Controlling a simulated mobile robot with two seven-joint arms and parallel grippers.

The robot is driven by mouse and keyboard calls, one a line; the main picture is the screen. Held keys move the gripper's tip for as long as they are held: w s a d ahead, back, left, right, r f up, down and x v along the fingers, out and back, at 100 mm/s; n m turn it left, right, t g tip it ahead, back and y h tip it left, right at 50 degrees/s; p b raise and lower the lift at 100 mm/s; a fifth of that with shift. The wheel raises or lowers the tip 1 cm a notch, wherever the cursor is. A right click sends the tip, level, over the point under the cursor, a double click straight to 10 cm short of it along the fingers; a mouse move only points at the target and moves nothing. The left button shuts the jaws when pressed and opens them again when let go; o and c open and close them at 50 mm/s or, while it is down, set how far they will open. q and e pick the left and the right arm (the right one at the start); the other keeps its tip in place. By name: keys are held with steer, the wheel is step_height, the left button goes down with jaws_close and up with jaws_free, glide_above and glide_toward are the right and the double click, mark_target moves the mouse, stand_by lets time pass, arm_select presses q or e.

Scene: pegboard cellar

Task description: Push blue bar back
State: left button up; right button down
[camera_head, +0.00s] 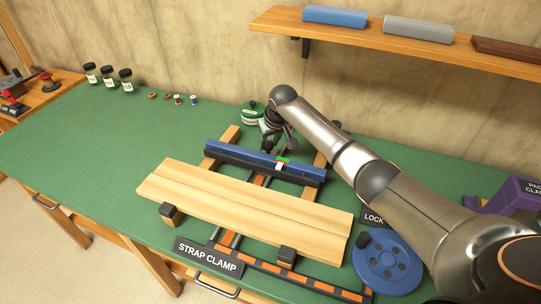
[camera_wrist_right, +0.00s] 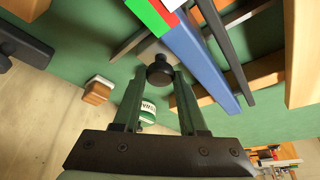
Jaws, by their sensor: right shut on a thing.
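The blue bar (camera_head: 235,156) lies across the clamp frame, behind the pale wooden boards (camera_head: 245,205), with a narrow gap between them. A red, green and white marker sits on top of it. My right gripper (camera_head: 268,143) reaches in from the right, behind the bar's middle. In its wrist view a dark round knob (camera_wrist_right: 159,72) sits between the fingertips, and the jaws are shut on it. My left gripper is out of view.
A strap clamp label (camera_head: 208,257) stands in front of the boards. A blue disc (camera_head: 388,275) lies at the right under my arm. A green-labelled tin (camera_head: 250,116) is behind the bar. A wall shelf (camera_head: 350,33) holds several blocks.

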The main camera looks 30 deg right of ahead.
steer(key=shift+w+d+b, duration=0.3)
steer(key=shift+w+d, duration=0.7)
steer(key=shift+d, duration=0.1)
steer(key=shift+a, duration=0.1)
steer(key=c, duration=0.7)
jaws_free()
steer(key=shift+s, duration=0.1)
steer(key=shift+c, duration=0.2)
steer(key=shift+r, duration=0.1)
steer(key=v, duration=1.2)
steer(key=shift+s+r+p, duration=0.15)
steer(key=shift+r+p, duration=0.05)
steer(key=shift+p, duration=0.2)
